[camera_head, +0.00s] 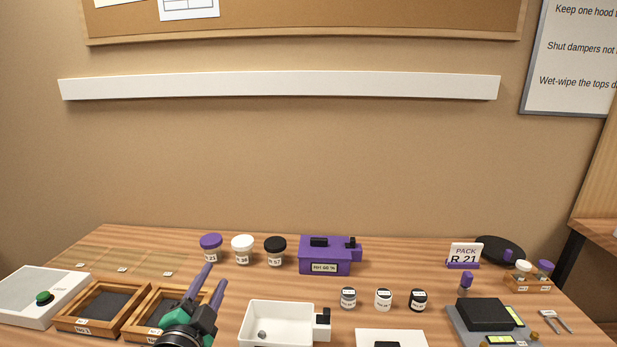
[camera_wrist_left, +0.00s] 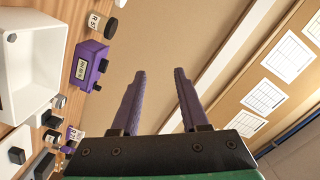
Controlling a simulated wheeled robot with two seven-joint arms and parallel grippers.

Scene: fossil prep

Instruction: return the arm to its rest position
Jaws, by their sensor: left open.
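My left gripper (camera_head: 208,283) is in the head view at the lower left of centre, above the table and in front of the right-hand wooden tray. Its two purple fingers point up and away, apart and with nothing between them. In the left wrist view the same gripper (camera_wrist_left: 160,88) shows its fingers spread, with only the wall behind them. My right gripper is in neither view.
Wooden trays (camera_head: 67,322) lie left of the gripper. A white bin (camera_head: 283,309) stands just right of it. Lidded jars (camera_head: 242,249) and a purple box (camera_head: 325,262) stand behind. Small jars (camera_head: 383,299) and a dark-topped device (camera_head: 487,314) are farther right.

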